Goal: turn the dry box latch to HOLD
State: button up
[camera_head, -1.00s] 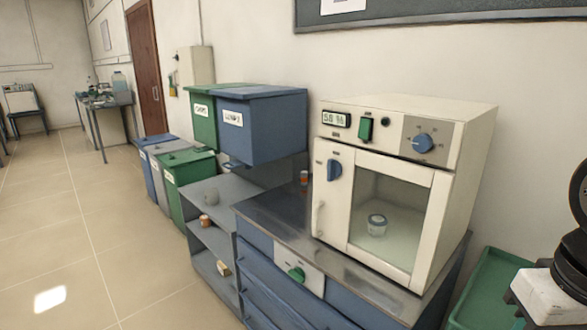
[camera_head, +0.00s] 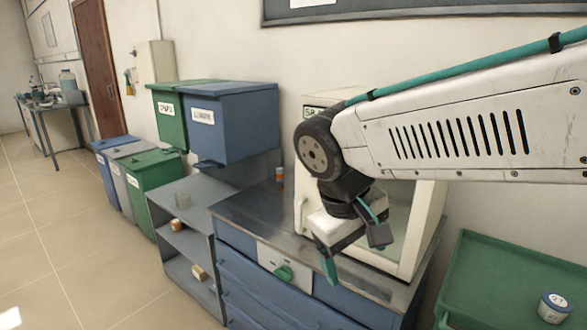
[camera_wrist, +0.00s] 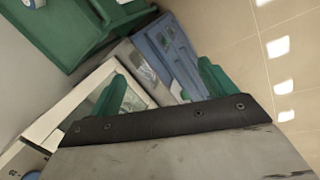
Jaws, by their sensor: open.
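The dry box is a white cabinet (camera_head: 428,222) with a glass door, standing on a metal-topped blue drawer unit. My arm crosses in front of it and hides most of its front, including the blue latch at the door's upper left. My gripper (camera_head: 354,252) is open and empty, pointing down in front of the door. In the wrist view, the green fingers (camera_wrist: 165,85) are spread apart, with part of the white box (camera_wrist: 60,115) behind and left of them. A blue round part (camera_wrist: 32,175) shows at the lower left edge; I cannot tell which control it is.
The drawer unit's metal top (camera_head: 245,208) holds a small orange-capped bottle (camera_head: 280,178). A green tray (camera_head: 480,270) with a labelled jar (camera_head: 553,307) is at right. Bins and grey shelves stand left; floor beyond is open.

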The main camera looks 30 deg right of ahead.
jog(key=w+d+r+h, duration=0.2)
jog(key=w+d+h, duration=0.7)
jog(key=w, duration=0.4)
jog(key=w+a+f+n+t+h, duration=0.15)
jog(key=w+n+t+h, duration=0.4)
jog(key=w, duration=1.15)
jog(key=x, duration=0.7)
jog(key=shift+w+f+m+t+y, duration=0.25)
jog(key=shift+f+m+t+y, duration=0.1)
jog(key=shift+m+t, duration=0.1)
jog(key=c, duration=1)
